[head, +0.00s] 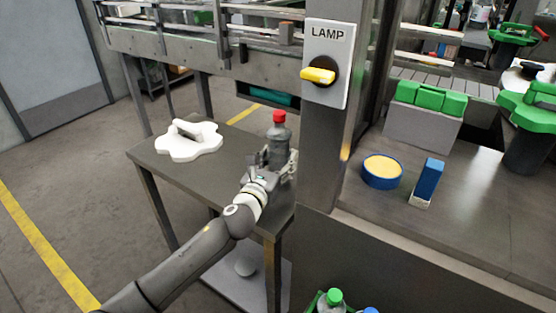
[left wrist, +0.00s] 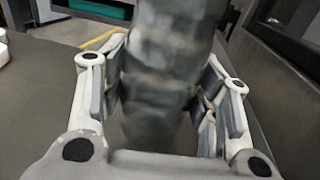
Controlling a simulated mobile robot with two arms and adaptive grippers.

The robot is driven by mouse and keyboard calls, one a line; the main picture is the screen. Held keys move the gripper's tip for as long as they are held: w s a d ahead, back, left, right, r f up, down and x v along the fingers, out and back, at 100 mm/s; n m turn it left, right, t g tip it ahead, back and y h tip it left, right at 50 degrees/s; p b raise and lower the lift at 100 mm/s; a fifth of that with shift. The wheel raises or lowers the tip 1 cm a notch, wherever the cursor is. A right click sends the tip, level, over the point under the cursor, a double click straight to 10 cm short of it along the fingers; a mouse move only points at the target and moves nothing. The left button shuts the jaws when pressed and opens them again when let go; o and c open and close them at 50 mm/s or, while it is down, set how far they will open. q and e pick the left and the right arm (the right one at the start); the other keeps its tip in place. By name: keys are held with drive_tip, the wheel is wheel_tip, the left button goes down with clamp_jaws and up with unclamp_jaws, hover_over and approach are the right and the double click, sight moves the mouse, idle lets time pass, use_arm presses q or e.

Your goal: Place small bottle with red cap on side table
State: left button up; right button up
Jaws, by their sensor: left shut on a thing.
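The small bottle with a red cap (head: 278,130) is grey and stands upright over the right part of the dark side table (head: 235,155). My left gripper (head: 275,168) is shut around the bottle's lower body. In the left wrist view the bottle (left wrist: 168,75) fills the middle between the two fingers of my left gripper (left wrist: 160,100), and its cap is out of frame. The gripper hides the bottle's base in the head view, so I cannot tell if it touches the tabletop. My right gripper is not in view.
A white lobed part with a handle (head: 188,140) lies on the table's left part. A post with a LAMP switch (head: 319,75) rises close to the bottle's right. The counter (head: 450,225) at right holds a blue tin (head: 382,171) and a blue-and-white block (head: 427,183).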

use_arm(q)
drive_tip(key=o, duration=1.4)
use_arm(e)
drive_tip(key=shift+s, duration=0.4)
use_arm(q)
drive_tip(key=shift+r, duration=0.25)
drive_tip(key=shift+s+a+f, duration=0.15)
drive_tip(key=shift+s, duration=0.1)
drive_tip(key=v, duration=1.1)
drive_tip(key=shift+s+p, duration=0.25)
drive_tip(key=shift+p, duration=0.15)
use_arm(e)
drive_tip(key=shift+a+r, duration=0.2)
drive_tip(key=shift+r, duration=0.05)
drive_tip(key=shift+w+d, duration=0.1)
